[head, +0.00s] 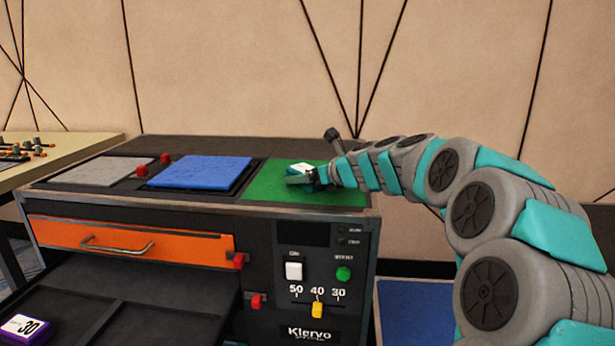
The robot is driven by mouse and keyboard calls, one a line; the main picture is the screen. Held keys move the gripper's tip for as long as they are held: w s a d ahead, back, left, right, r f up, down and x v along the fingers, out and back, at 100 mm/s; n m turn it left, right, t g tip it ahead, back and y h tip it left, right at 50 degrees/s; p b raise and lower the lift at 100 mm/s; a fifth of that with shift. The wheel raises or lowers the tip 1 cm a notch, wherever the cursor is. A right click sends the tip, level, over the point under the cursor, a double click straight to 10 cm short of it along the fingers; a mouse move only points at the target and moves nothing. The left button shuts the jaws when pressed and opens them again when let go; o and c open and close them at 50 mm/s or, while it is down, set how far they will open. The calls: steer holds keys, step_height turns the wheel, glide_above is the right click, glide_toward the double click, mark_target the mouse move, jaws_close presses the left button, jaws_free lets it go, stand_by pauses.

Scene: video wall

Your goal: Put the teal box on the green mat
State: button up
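The green mat (265,184) lies on the right end of the black cabinet's top. My gripper (302,180) is over the mat, at the end of my arm reaching in from the right. A small box with a white top (301,168) and a little teal on its side shows at the gripper's fingers. The fingers appear to be around the box, but their gap is too small to make out clearly. I cannot tell whether the box touches the mat or is held just above it.
A blue mat (202,172) and a grey mat (103,171) lie to the left, with red blocks (142,171) between them. An orange drawer (130,239) is in the cabinet's front. A purple box (25,328) marked 30 lies at the lower left. A wall stands behind.

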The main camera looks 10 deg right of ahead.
steer(key=shift+r, duration=0.1)
steer(key=shift+s+d+r, duration=0.15)
steer(key=shift+s+r, duration=0.05)
steer(key=shift+s, duration=0.1)
steer(key=p+v, duration=0.1)
steer(key=v, duration=1)
steer(key=shift+f, duration=0.1)
steer(key=shift+s+d, duration=0.1)
steer(key=shift+s, duration=0.05)
